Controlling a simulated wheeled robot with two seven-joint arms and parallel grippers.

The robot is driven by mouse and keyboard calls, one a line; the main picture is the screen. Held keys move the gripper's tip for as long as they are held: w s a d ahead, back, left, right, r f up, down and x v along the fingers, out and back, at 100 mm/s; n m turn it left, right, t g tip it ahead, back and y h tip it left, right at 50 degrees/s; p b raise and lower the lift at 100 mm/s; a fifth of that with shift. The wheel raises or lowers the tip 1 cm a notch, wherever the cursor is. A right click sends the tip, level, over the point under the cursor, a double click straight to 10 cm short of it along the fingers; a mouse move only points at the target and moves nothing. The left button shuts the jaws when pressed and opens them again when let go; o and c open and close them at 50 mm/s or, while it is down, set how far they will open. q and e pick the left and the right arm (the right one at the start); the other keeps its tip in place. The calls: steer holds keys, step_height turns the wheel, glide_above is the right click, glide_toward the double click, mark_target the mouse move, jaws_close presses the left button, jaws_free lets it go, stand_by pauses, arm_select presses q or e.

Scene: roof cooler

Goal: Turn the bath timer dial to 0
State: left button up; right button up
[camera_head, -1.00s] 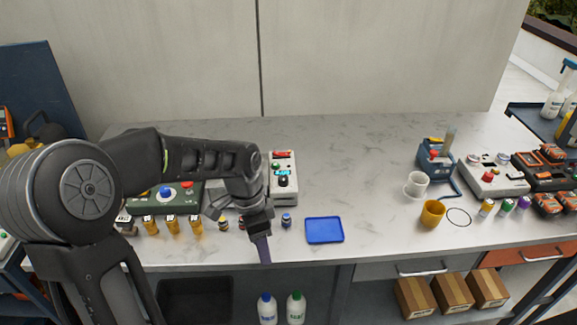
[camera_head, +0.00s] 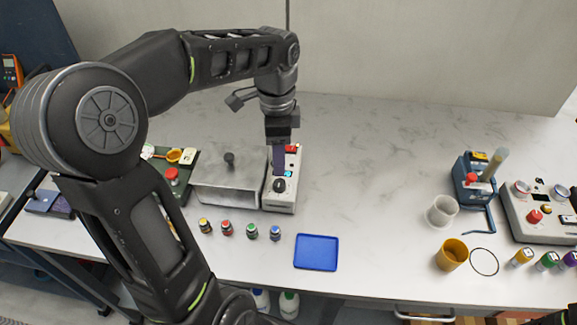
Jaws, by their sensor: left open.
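The bath (camera_head: 229,190) is a grey metal box with a knobbed lid. A narrow pale control unit (camera_head: 283,204) stands against its right side. The black timer dial (camera_head: 279,185) is on top of this unit, near a small lit blue display (camera_head: 288,174). The dial's marks are too small to read. My left gripper (camera_head: 279,173) points down over the unit, with its fingertips just behind the dial in the picture. It is open and holds nothing. Its fingers overlap edge-on and hide part of the panel. I cannot tell whether they touch it. My right gripper is not in view.
Several small capped bottles (camera_head: 252,232) stand in front of the bath. A blue tray (camera_head: 316,253) lies to their right. A white mug (camera_head: 441,211), a yellow cup (camera_head: 451,255) and other devices stand further right. The counter's middle is clear.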

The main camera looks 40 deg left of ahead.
mark_target(279, 182)
arm_select(q)
steer(key=shift+s, duration=0.15)
steer(key=shift+d+f+p, duration=0.15)
steer(key=shift+f+p, duration=0.3)
steer(key=shift+f, duration=3.45)
steer(key=shift+c, duration=0.5)
jaws_close()
